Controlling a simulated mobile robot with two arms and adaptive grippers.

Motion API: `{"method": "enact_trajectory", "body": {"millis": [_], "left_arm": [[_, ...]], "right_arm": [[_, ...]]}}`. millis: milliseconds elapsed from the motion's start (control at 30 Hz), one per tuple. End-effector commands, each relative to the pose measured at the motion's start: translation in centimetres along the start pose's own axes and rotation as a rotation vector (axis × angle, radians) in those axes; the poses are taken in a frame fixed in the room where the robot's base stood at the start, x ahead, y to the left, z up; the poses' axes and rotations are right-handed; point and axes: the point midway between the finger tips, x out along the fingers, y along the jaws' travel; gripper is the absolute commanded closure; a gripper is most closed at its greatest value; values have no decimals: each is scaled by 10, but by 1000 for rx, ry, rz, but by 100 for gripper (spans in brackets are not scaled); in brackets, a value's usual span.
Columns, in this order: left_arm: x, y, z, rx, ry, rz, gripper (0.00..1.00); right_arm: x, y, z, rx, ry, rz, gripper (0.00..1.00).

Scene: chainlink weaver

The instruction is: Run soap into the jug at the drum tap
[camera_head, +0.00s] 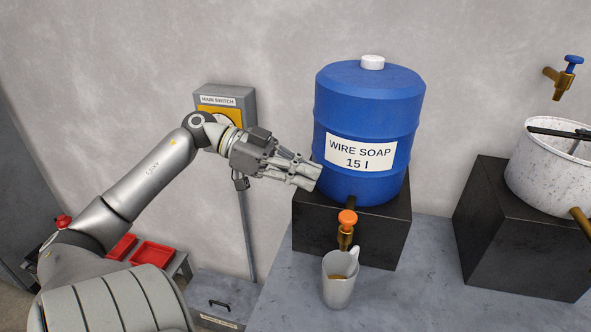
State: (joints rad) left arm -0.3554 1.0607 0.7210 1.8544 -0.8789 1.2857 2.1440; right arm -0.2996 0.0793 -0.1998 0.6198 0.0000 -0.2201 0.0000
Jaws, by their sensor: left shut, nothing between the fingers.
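The blue drum (368,105), labelled "WIRE SOAP 15 l", stands upright on a black block (385,222). Its brass tap with an orange knob (347,219) sticks out at the front below the drum. The pale jug (338,287) stands upright under the tap, with some amber-brown liquid visible inside. I cannot tell whether soap is flowing. My left gripper (305,177) is shut and empty, just left of the drum's lower side and above and left of the orange knob. My right gripper is out of view.
A main switch box (226,101) is on the wall behind my left arm. A white pot (550,168) stands on another black block (520,235) at right, with a blue-handled tap (566,78) above. Red trays (152,254) are at lower left. The grey bench (430,290) is clear right of the jug.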

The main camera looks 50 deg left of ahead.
Motion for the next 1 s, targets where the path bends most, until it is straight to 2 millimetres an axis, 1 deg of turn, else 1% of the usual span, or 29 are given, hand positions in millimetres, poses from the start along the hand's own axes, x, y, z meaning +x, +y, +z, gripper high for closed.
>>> {"method": "enact_trajectory", "body": {"millis": [100,267,1000], "left_arm": [[-12,0,1,0,1,-1,100],[-20,0,0,0,1,0,100],[-20,0,-1,1,1,0,100]], "right_arm": [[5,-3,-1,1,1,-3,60],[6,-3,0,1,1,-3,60],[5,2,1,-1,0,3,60]]}}
